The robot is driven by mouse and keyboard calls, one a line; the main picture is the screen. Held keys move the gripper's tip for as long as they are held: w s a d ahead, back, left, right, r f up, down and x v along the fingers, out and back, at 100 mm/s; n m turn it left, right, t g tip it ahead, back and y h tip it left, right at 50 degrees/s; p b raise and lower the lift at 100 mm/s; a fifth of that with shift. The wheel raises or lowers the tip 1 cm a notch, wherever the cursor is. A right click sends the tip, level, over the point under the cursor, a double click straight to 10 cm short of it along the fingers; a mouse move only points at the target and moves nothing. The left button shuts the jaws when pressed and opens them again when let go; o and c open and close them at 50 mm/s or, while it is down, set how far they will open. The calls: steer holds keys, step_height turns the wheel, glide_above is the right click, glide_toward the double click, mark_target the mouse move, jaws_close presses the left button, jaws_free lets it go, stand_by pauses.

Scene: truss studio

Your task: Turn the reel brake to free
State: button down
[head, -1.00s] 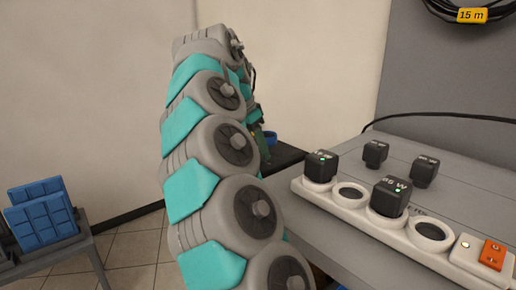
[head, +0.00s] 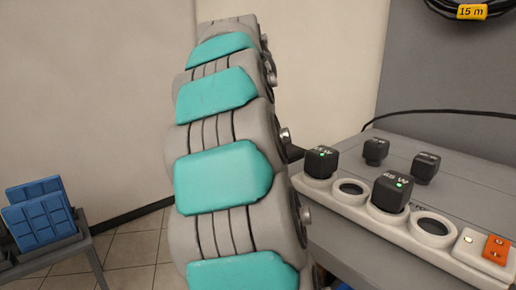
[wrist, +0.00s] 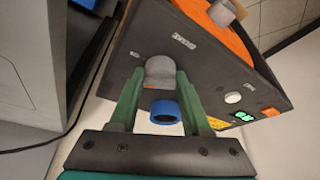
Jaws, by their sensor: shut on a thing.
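In the wrist view, my gripper (wrist: 160,76) has its two green fingers at either side of a grey rounded knob (wrist: 160,67), apparently the reel brake, on a dark panel (wrist: 215,75). The fingertips are closed against the knob. A blue ring-shaped piece (wrist: 165,112) shows between the fingers, nearer my palm; how it joins the knob is unclear. Small pale labels beside the knob are too small to read. An orange reel (wrist: 228,28) with a grey handle is at the upper right. In the head view my arm hides the gripper and the brake.
The panel also carries a white button (wrist: 233,97) and a lit green display (wrist: 243,116). In the head view, a grey bench (head: 470,160) holds a socket strip (head: 352,196) with black plugs, one (head: 390,192) near its middle. Blue panelled blocks (head: 42,218) stand at left.

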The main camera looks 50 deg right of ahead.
steer(key=n+t, duration=0.1)
steer(key=n, duration=0.2)
steer(key=n+t+y, duration=0.1)
steer(key=n, duration=0.2)
steer(key=shift+d+n+b, duration=0.1)
steer(key=shift+n+b, duration=0.2)
steer(key=shift+b, duration=0.05)
steer(key=n+y, duration=0.1)
steer(key=n, duration=0.2)
steer(key=n+t+y, duration=0.1)
steer(key=n, duration=0.1)
steer(key=shift+s+d+n+y+p, duration=0.15)
steer(key=shift+n+y+p, duration=0.15)
steer(key=shift+n+p, duration=0.1)
steer(key=shift+c, duration=1.8)
jaws_free()
steer(key=shift+r, duration=0.1)
steer(key=v, duration=0.7)
steer(key=shift+r, duration=0.35)
steer(key=shift+s, duration=0.15)
